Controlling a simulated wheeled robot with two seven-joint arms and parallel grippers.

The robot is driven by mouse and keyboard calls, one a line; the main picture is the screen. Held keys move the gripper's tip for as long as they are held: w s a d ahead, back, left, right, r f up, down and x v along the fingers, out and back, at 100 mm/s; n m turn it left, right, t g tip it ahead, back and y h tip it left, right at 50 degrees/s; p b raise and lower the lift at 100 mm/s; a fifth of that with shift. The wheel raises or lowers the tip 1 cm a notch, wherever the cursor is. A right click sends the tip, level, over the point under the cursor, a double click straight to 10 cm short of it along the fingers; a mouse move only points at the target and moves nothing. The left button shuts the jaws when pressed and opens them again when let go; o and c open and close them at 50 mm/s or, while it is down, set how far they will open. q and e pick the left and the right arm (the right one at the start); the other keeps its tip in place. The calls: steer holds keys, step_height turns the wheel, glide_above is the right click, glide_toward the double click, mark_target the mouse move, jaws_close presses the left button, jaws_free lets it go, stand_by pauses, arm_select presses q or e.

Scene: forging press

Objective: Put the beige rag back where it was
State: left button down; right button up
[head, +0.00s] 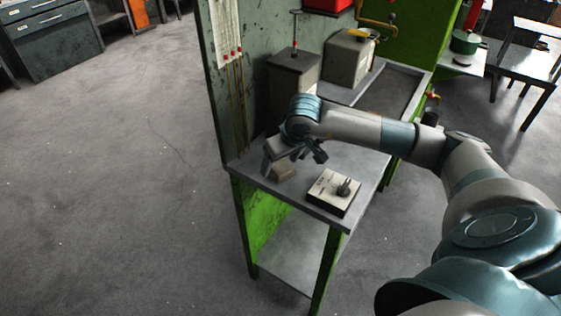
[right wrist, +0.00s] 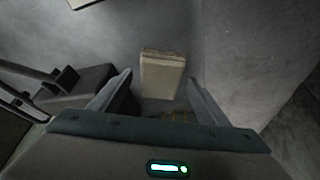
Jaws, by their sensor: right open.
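The beige rag (head: 284,173), a small folded block shape, lies on the grey tabletop (head: 312,211) of the green-legged bench, near its left front corner. My right gripper (head: 294,163) is open just above and around the rag. In the right wrist view the rag (right wrist: 162,74) shows between the two open fingers (right wrist: 158,88) and reaches past their tips. I see a gap on both sides, so the fingers do not appear to grip it. My left gripper is not in view.
A control box (head: 333,190) with a dark knob stands right of the rag on the bench. A grey block-like machine part (head: 293,77) stands behind my gripper. Open floor (head: 120,190) lies to the left.

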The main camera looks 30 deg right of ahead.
steer(key=shift+s+r, duration=0.2)
steer(key=shift+r, duration=0.45)
steer(key=shift+s+r+b, duration=0.3)
steer(key=shift+r+b, duration=0.1)
steer(key=shift+r, duration=0.25)
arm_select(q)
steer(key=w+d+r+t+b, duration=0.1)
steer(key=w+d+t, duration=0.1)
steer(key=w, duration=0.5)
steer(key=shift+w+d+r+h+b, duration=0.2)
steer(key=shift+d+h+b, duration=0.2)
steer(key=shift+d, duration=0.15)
arm_select(e)
steer(key=v, duration=0.9)
steer(key=shift+r, duration=0.2)
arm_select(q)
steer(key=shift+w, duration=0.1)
